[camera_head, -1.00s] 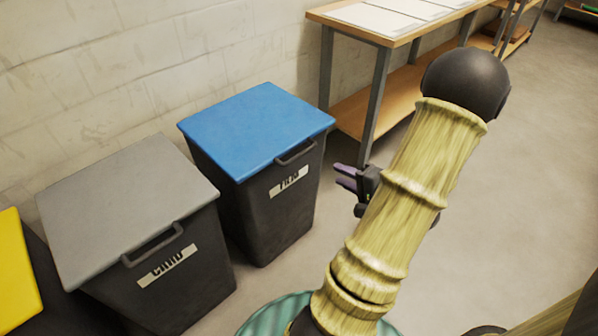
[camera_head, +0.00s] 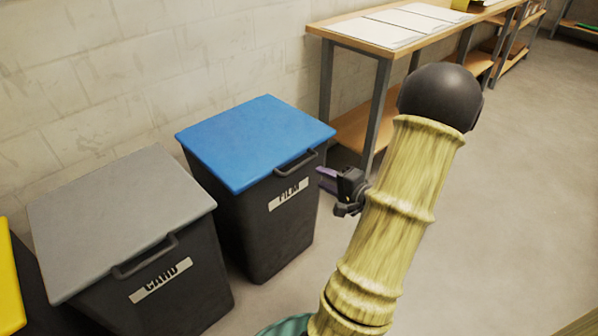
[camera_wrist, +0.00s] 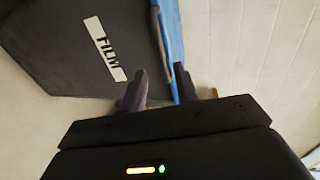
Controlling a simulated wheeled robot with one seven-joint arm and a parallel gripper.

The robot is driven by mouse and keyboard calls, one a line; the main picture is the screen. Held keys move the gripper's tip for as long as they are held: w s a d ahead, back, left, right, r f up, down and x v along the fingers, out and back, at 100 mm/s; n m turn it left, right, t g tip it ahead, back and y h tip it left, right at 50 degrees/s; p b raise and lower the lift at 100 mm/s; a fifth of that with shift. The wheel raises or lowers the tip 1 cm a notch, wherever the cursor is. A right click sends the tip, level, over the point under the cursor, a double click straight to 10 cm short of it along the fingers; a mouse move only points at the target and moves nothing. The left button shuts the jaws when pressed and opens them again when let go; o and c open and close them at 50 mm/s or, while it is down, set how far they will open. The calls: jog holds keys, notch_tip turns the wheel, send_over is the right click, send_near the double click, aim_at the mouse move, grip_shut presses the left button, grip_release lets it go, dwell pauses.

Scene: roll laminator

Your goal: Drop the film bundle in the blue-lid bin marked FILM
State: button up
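The FILM bin (camera_head: 262,225) is dark with a shut blue lid (camera_head: 255,140), and stands against the wall. Its lid has a dark handle (camera_head: 296,163) on the front edge, above a white FILM label (camera_head: 288,194). My gripper (camera_head: 322,180) is just right of the bin's front, near the handle's height. In the wrist view my gripper (camera_wrist: 160,71) has its two fingers apart with nothing between them, pointing toward the lid's edge (camera_wrist: 171,45). The FILM label (camera_wrist: 105,48) shows on the left there. I see no film bundle in either view.
A grey-lidded CARD bin (camera_head: 120,215) stands left of the FILM bin, and a yellow-lidded bin (camera_head: 10,285) at the far left edge. A wooden workbench (camera_head: 372,36) with white sheets stands behind on the right. The floor (camera_head: 500,200) to the right is clear.

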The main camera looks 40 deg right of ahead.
aim_at(299, 165)
jog(key=b+x, duration=0.4)
jog(key=x, duration=0.6)
jog(key=shift+w+a, duration=0.1)
jog(key=shift+w, duration=0.05)
grip_shut()
